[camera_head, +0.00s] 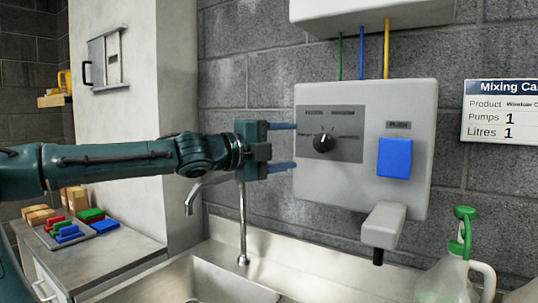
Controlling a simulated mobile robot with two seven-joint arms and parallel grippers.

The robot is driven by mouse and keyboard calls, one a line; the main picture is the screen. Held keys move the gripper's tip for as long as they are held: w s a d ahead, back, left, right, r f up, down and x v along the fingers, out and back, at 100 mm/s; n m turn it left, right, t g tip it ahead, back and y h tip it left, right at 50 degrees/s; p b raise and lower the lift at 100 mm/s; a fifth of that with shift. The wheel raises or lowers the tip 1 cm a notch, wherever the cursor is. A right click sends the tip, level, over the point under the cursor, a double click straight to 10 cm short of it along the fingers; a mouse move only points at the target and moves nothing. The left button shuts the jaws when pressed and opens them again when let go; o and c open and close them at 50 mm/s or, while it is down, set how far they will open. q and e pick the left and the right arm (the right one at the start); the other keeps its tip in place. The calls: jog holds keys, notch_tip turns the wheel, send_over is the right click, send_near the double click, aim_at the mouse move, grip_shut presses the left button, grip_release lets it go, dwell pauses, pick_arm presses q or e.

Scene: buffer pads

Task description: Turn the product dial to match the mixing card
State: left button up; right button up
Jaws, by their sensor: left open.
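The product dial (324,143) is a round black knob on a dark grey panel of the white wall dispenser (390,175). Its white mark seems to point up; the labels around it are too small to read surely. The mixing card (499,118) hangs on the wall at the right and is cut off by the picture edge. It reads Product "Window C…", Pumps 1, Litres 1. My left gripper (295,146) is open, its two fingers pointing right, one higher and one lower. The fingertips are just left of the dial and apart from it. My right gripper is not in view.
A blue push button (395,157) sits right of the dial, and a spout (383,227) hangs below. A tap (243,215) stands over the sink (200,280). A green-topped bottle (458,265) is at lower right. Coloured pads (90,214) lie on the left counter.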

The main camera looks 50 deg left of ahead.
pick_arm(q)
jog(key=s, duration=0.3)
jog(key=shift+s+a, duration=0.2)
jog(key=shift+s, duration=0.15)
dwell(0.4)
